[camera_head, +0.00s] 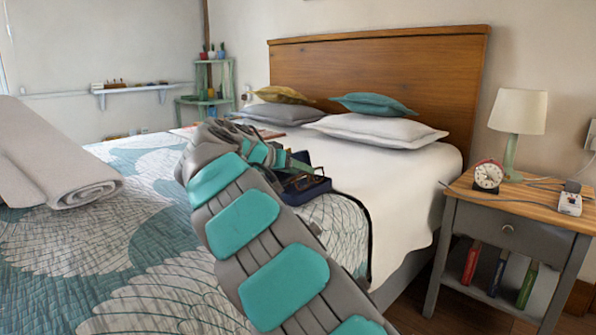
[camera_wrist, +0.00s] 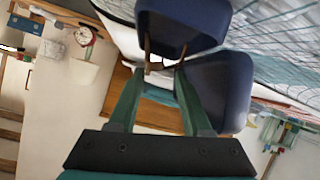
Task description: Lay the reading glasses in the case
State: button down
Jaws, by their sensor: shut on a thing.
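The dark blue glasses case (camera_head: 306,192) lies open on the bed, partly behind my arm in the head view. In the wrist view its two halves show, one at the top (camera_wrist: 180,20) and one at the right. My gripper (camera_wrist: 160,72) has its green fingers shut on the reading glasses (camera_wrist: 149,47), whose thin brown frame shows between and beyond the fingertips. The glasses are close to the case, in front of its halves in the wrist view. I cannot tell whether they touch it. In the head view the glasses are small and partly hidden.
The bed has a patterned teal and white quilt (camera_head: 130,230) with a rolled blanket (camera_head: 60,165) at the left. Pillows (camera_head: 375,130) lie by the wooden headboard. A nightstand (camera_head: 520,215) at the right carries a lamp (camera_head: 517,115) and a red alarm clock (camera_head: 488,176).

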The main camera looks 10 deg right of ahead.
jog(key=shift+c, duration=1.3)
grip_release()
jog(key=v, duration=0.8)
jog(key=shift+d, duration=0.1)
